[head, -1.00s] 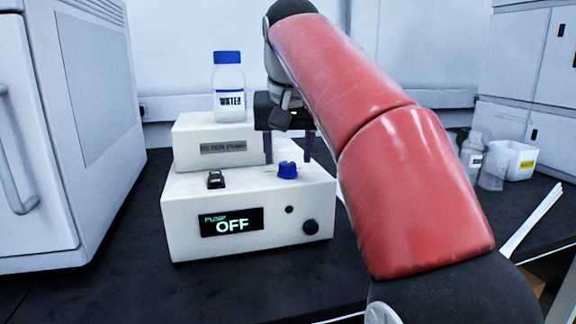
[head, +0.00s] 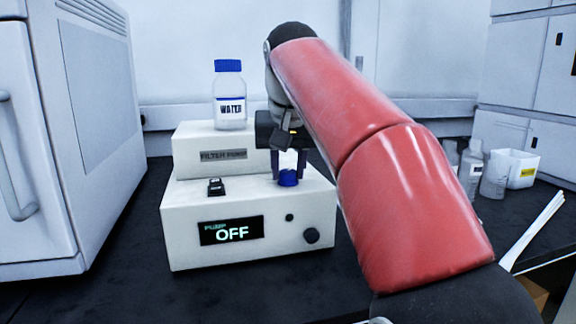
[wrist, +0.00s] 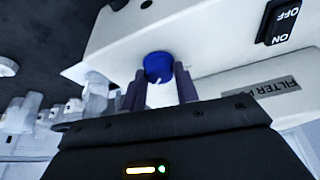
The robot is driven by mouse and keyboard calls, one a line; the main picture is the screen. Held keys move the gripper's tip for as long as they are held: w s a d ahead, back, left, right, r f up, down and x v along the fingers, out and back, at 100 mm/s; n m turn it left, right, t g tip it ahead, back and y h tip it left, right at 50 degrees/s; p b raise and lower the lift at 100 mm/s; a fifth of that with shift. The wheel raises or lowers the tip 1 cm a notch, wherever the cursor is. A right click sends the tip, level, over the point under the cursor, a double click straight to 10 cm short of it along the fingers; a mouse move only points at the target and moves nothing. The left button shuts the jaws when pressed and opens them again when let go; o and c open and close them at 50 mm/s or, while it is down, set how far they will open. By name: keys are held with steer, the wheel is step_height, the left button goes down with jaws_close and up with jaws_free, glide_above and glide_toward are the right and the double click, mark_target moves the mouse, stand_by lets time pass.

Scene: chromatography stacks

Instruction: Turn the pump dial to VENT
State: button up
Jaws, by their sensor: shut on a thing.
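The white filter pump (head: 190,228) stands on the dark bench, its screen (head: 231,231) reading "PUMP OFF". A blue dial (head: 289,179) sits on the right of its lower top face. My gripper (head: 289,172) points down over the dial with a finger on each side, shut on it. In the wrist view the blue dial (wrist: 158,67) shows a white pointer mark and lies between the fingertips of my gripper (wrist: 158,82). The dial's position labels cannot be read.
A black rocker switch (head: 216,187) is left of the dial, and a water bottle (head: 229,95) stands on the pump's upper step. A large white cabinet (head: 40,150) is at left. Small bottles (head: 472,165) and a white bin (head: 515,168) stand at right.

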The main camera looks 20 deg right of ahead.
steer(key=shift+r+n, duration=0.1)
steer(key=shift+n, duration=0.2)
steer(key=n+p, duration=0.1)
steer(key=n+y+p, duration=0.1)
steer(key=n, duration=0.1)
steer(key=shift+d+r+n+y+p, duration=0.1)
steer(key=shift+d+n+y+p, duration=0.05)
steer(key=shift+n+y+p, duration=0.2)
steer(key=n+y+p, duration=0.1)
steer(key=n, duration=0.1)
steer(key=n+g+y+p, duration=0.1)
steer(key=n+p, duration=0.1)
steer(key=n, duration=0.1)
steer(key=shift+w+d, duration=0.1)
steer(key=n+g+y+p, duration=0.1)
steer(key=n, duration=0.3)
steer(key=shift+w, duration=0.1)
steer(key=n, duration=0.2)
steer(key=n+g, duration=0.1)
steer(key=n, duration=0.1)
steer(key=shift+n+g+y, duration=0.25)
steer(key=shift+g, duration=0.05)
steer(key=o, duration=1)
steer(key=shift+c, duration=0.2)
steer(key=shift+d, duration=0.1)
